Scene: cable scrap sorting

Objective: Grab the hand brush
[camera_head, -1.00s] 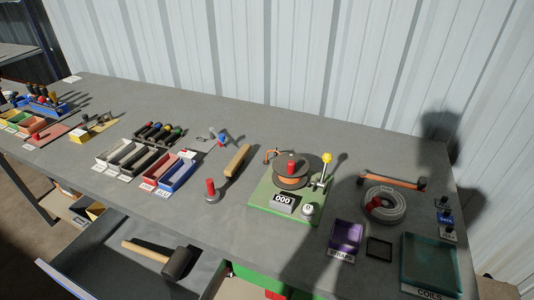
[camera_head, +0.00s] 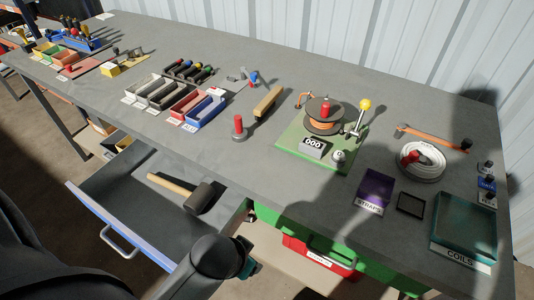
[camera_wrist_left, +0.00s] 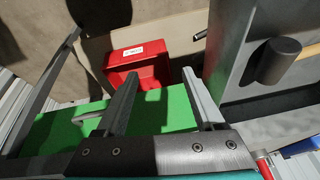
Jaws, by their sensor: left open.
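The hand brush appears to be the narrow piece with a wooden top and dark underside (camera_head: 268,101). It lies on the grey bench between the blue tray and the green winding stand. My left arm comes in at the bottom of the head view, and its gripper end (camera_head: 248,268) is low in front of the bench, mostly hidden by its own wrist. In the left wrist view the left gripper (camera_wrist_left: 160,78) is open, with nothing between its fingers. It is well apart from the brush, which does not show there. My right gripper is not in view.
An open drawer (camera_head: 118,212) with a mallet (camera_head: 198,196) juts out beside my left arm. A red-topped post (camera_head: 239,128) stands near the brush. The winding stand (camera_head: 290,147) is to its right. A red bin (camera_wrist_left: 137,62) sits below.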

